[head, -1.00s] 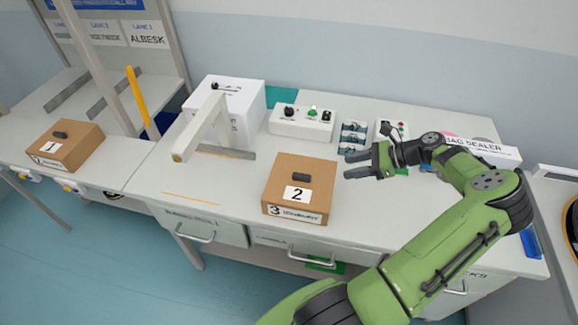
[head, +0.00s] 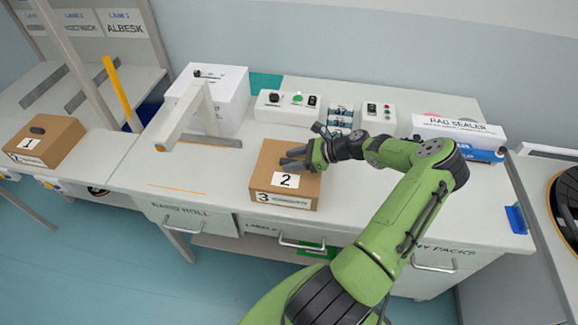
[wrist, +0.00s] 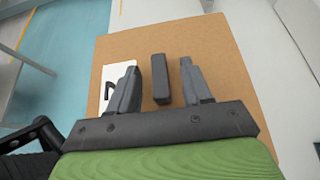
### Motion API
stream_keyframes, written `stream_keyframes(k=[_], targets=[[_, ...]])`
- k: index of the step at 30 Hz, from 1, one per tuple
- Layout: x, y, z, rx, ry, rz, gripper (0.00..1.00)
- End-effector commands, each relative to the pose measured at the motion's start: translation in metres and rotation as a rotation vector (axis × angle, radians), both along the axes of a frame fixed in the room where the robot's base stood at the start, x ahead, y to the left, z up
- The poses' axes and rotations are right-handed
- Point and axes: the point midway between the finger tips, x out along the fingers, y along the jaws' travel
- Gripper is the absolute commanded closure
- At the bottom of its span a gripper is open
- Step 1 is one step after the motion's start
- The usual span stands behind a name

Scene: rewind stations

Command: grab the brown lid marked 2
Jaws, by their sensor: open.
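The brown lid marked 2 (head: 272,157) sits on a box on the white bench, with its white "2" label facing front. In the wrist view the lid (wrist: 210,45) fills most of the picture, and its dark handle (wrist: 160,78) stands up near the middle. My gripper (head: 290,160) is over the lid and covers the handle in the head view. In the wrist view my gripper (wrist: 158,82) is open, with one finger on each side of the handle and a gap on both sides. Whether the fingers touch the lid I cannot tell.
Another brown box marked 1 (head: 42,145) stands at the left. A white post with an arm (head: 190,120) rises left of the lid. Control boxes (head: 288,108) and a bag sealer (head: 458,130) stand behind.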

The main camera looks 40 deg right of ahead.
Motion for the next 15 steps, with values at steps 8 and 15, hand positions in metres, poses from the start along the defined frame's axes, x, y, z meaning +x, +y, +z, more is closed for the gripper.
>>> stream_keyframes(k=[8,15], targets=[[0.0002,0.0000,0.0001,0.000,0.000,-0.001,0.65],[0.0000,-0.0001,0.0001,0.000,0.000,0.000,1.00]])
